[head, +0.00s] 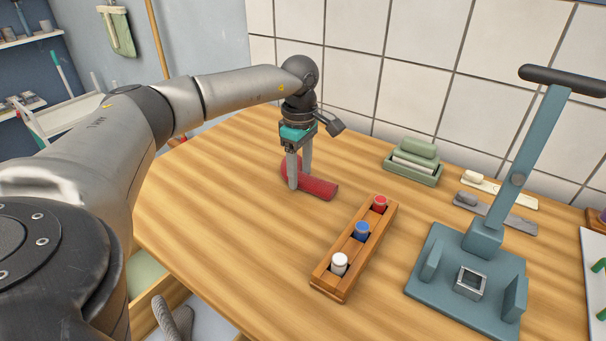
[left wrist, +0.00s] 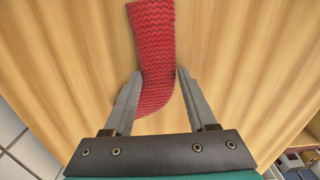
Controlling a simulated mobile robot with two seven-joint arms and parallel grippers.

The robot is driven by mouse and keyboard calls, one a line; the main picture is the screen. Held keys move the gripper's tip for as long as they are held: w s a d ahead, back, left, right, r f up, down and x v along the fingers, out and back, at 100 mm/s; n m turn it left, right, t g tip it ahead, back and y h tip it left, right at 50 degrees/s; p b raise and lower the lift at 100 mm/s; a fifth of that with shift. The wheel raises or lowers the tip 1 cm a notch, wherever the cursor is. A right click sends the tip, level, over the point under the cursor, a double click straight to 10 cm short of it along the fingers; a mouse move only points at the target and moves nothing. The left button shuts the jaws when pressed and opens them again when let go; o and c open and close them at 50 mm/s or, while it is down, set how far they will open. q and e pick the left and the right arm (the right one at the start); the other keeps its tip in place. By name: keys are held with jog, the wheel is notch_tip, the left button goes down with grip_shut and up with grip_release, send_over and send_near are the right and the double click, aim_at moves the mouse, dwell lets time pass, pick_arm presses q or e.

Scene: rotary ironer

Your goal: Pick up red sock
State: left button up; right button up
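The red sock (head: 318,187) lies flat on the wooden table, towards the back left. My left gripper (head: 299,187) points straight down over the sock, its fingertips low and close to the cloth. The gripper is open. Whether the fingertips touch the table I cannot tell. My right gripper is not in view.
A wooden rack (head: 348,262) with red, blue and white pegs stands right of the sock. A blue-grey press with a lever (head: 466,277) is further right. A green dish (head: 413,168) sits near the tiled wall. The table's left part is clear.

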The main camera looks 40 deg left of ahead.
pick_arm(q)
jog(key=c, duration=0.7)
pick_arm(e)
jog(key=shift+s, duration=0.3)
pick_arm(q)
jog(key=shift+r, duration=0.1)
